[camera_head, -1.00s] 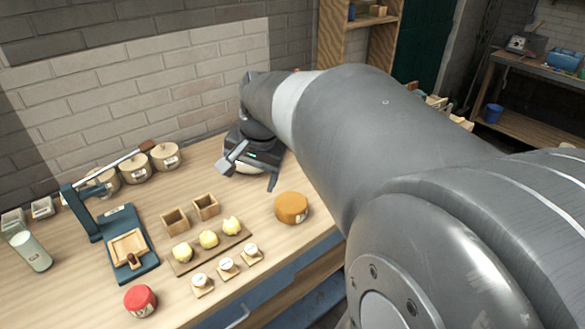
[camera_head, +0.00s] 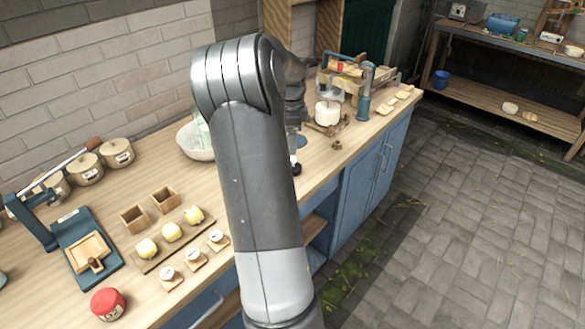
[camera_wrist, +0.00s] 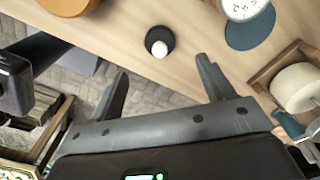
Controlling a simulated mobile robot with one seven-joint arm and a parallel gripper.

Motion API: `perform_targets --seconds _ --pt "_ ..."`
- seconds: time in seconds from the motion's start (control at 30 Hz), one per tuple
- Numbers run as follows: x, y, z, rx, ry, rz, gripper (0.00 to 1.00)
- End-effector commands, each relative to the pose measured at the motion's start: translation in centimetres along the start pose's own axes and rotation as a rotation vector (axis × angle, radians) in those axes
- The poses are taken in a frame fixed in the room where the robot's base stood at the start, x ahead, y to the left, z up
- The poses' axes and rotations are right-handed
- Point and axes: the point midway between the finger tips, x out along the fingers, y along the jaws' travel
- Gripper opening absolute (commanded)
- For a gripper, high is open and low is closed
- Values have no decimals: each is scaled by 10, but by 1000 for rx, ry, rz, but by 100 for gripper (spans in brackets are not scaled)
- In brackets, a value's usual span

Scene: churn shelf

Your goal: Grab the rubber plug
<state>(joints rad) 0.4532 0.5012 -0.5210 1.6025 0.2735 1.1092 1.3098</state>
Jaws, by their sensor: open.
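A small black round piece with a white centre, likely the rubber plug (camera_wrist: 152,33), lies on the wooden worktop in the wrist view. It sits ahead of my gripper (camera_wrist: 165,84), roughly between the lines of the two fingers and apart from them. My gripper is open, with nothing between its fingers. In the head view, a small black and white object near the counter's front edge, probably the same plug (camera_head: 297,169), is partly covered by my arm. My gripper's fingers are hidden there behind my arm.
In the wrist view, a blue disc with a white dial (camera_wrist: 247,32) lies right of the plug. A white cylinder in a wooden frame (camera_wrist: 297,88) stands further right, and an orange round block (camera_wrist: 68,5) at upper left.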

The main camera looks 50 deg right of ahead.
Motion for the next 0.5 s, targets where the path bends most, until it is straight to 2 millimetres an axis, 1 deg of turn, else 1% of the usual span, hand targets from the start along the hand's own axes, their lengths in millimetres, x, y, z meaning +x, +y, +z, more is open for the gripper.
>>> perform_targets --seconds 0.13,0.3,0.4,0.5 --pt "17 -2 -3 16 4 5 74" --pt "44 -1 -3 15 2 4 74" --pt "54 -1 -3 15 3 4 74" --pt "60 -1 -3 14 3 3 74"
